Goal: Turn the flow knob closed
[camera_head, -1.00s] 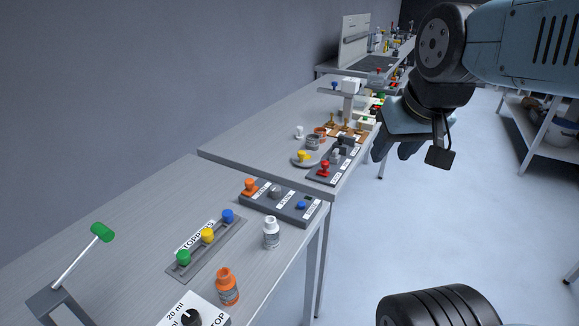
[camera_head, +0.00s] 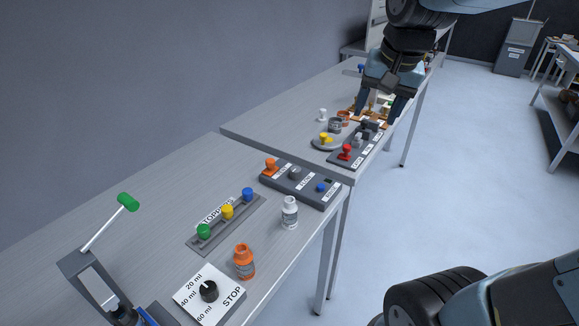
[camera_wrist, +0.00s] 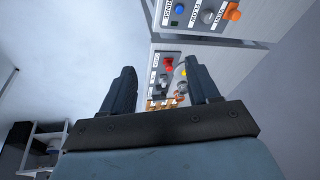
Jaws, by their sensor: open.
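The flow knob (camera_head: 295,173) is a grey round knob in the middle of a dark panel (camera_head: 313,192) on the near table. An orange knob (camera_head: 270,166) and a blue button (camera_head: 321,187) sit on either side of it. In the wrist view the flow knob (camera_wrist: 208,16) shows near the top edge, beyond the fingertips. My gripper (camera_head: 379,108) is open and empty above the far table, well apart from the panel. Its two spread fingers (camera_wrist: 160,70) show in the wrist view. The knob's exact setting is too small to tell.
A white bottle (camera_head: 289,213), an orange bottle (camera_head: 244,262), a stopper rack and a dial plate stand on the near table.

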